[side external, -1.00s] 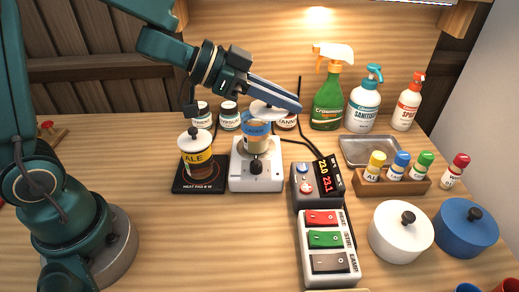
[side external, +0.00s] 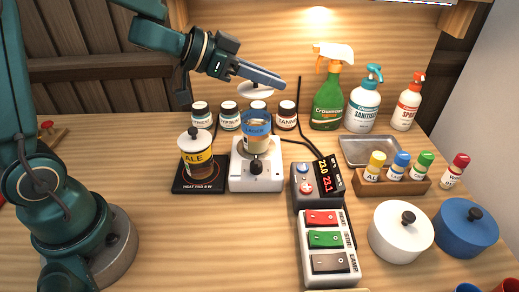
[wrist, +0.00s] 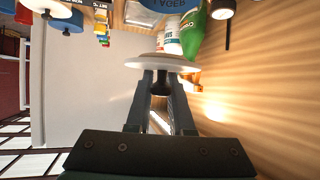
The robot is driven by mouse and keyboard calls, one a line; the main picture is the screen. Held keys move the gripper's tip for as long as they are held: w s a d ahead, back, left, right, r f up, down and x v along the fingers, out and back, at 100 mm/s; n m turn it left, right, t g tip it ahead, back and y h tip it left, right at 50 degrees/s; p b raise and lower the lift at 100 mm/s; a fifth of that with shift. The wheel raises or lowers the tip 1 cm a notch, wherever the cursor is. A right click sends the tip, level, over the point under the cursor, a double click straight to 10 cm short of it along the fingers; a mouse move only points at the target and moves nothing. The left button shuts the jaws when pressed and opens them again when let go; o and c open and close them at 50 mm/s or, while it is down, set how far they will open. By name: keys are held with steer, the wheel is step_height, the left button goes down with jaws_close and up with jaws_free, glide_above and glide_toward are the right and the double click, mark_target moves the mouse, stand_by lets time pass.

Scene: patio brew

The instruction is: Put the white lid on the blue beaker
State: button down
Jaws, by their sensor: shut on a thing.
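The white lid (side external: 254,90) is a round disc with a dark knob. My gripper (side external: 272,80) is shut on the knob and holds the lid in the air. In the wrist view the lid (wrist: 168,62) sits across the fingertips (wrist: 161,82). The blue beaker (side external: 257,131), with a blue label and amber content, stands upright on a white plate device (side external: 257,180). Its top is uncovered, and the lid is above it with a clear gap. Part of the beaker (wrist: 165,4) shows at the top of the wrist view.
A lidded yellow-labelled ALE beaker (side external: 196,160) stands on a dark heat pad (side external: 200,187) to the left. Several small jars (side external: 287,115) stand behind. A controller (side external: 312,185) and a switch box (side external: 329,250) are in front at right. Spray bottles (side external: 328,100) stand at back right.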

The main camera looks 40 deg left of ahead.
steer(key=shift+f, duration=2.25)
steer(key=shift+f, duration=0.4)
steer(key=c, duration=0.8)
jaws_free()
steer(key=shift+r, duration=0.15)
